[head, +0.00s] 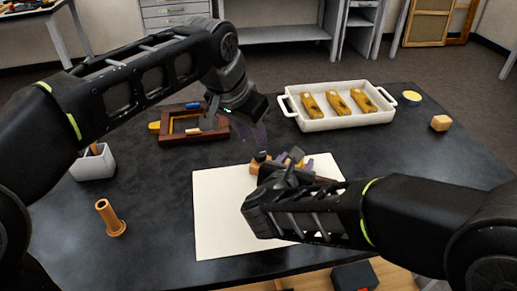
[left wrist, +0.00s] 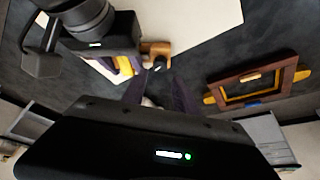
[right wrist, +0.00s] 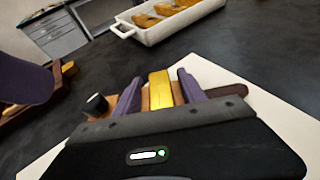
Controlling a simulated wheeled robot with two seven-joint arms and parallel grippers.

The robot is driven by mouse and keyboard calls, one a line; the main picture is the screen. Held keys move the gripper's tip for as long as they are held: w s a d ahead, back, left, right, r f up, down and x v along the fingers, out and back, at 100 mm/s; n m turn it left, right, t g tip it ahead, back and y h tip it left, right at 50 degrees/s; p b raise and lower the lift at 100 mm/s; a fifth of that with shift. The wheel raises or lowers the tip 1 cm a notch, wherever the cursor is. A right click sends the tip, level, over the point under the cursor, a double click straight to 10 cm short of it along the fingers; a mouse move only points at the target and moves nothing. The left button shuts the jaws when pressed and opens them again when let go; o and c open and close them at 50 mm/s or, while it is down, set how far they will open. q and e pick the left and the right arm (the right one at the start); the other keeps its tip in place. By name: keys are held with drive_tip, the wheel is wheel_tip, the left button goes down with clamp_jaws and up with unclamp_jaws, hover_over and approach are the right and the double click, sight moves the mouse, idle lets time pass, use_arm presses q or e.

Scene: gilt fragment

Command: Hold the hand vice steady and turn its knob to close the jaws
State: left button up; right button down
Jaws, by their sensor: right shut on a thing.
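The hand vice (head: 257,168) lies on the white sheet, with a light wooden block and a black knob (right wrist: 96,105) at its left end in the right wrist view. My right gripper (right wrist: 160,95) is shut on the vice, its purple fingers on either side of a gold-coloured part. My left gripper (head: 254,133) hangs above and beyond the knob, apart from it. Its two purple fingers stand apart with nothing between them in the left wrist view (left wrist: 160,92), where the wooden block (left wrist: 154,48) shows past their tips. My right gripper hides much of the vice in the head view.
The white sheet (head: 225,220) covers the table's front middle. A white tray (head: 340,122) with three gilt pieces stands at the back right. A wooden frame (head: 170,136) lies behind the left arm.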

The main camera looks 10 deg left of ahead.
sight(260, 153)
use_arm(q)
drive_tip(key=x, duration=0.7)
drive_tip(key=shift+w+f, duration=0.1)
drive_tip(key=shift+f, duration=0.05)
clamp_jaws()
